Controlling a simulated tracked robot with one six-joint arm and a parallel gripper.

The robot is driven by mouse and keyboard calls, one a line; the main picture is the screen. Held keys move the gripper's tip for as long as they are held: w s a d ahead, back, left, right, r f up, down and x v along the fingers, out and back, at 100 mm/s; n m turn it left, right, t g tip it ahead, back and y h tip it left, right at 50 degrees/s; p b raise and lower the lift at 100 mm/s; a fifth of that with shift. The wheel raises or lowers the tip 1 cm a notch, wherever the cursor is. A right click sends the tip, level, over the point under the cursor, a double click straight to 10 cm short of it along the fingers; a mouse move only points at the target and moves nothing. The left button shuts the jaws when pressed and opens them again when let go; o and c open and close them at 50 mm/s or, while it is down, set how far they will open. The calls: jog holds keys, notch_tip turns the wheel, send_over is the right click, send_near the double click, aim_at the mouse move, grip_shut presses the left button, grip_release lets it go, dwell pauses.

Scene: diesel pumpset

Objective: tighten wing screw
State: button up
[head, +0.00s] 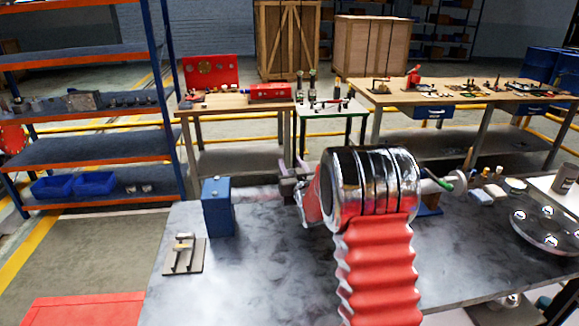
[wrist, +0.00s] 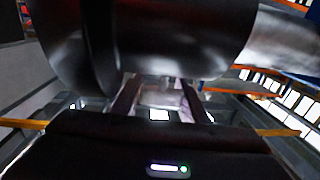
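I cannot make out the wing screw for sure in either view. In the head view my arm's red bellows and chrome joint cover the middle of the bench. My gripper (head: 292,178) shows only in part, dark and small, left of that joint. It is near a pale horizontal shaft (head: 256,193) that runs from a blue block (head: 217,207). In the wrist view two dark fingers of my gripper (wrist: 158,98) stand apart under a large dark cylinder (wrist: 170,40). A pale, blurred patch lies between the fingers; I cannot tell whether they touch it.
A small plate with metal parts (head: 183,255) lies there. A round flange with bolts (head: 545,228) and small pale items (head: 490,190) lie at right. A blue-orange shelf rack (head: 90,110) stands behind left.

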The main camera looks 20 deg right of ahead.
jog(key=o, duration=0.4)
jog(key=shift+f, duration=0.1)
jog(key=shift+c, duration=0.2)
jog(key=shift+s, duration=0.1)
jog(key=s+a, duration=0.1)
jog(key=s, duration=1.2)
jog(key=shift+s+a, duration=0.15)
jog(key=shift+s, duration=0.15)
jog(key=shift+a, duration=0.1)
jog(key=s+a+r+g, duration=0.1)
jog(key=s+a+g, duration=0.3)
jog(key=s, duration=0.8)
jog(key=s+a+r+g+y, duration=0.1)
jog(key=s+a+g, duration=0.3)
jog(key=s, duration=0.8)
jog(key=s+a+r+n+g, duration=0.1)
jog(key=s+a+g, duration=0.3)
jog(key=s, duration=0.8)
jog(key=shift+s+a+r+y, duration=0.4)
jog(key=shift+a, duration=0.85)
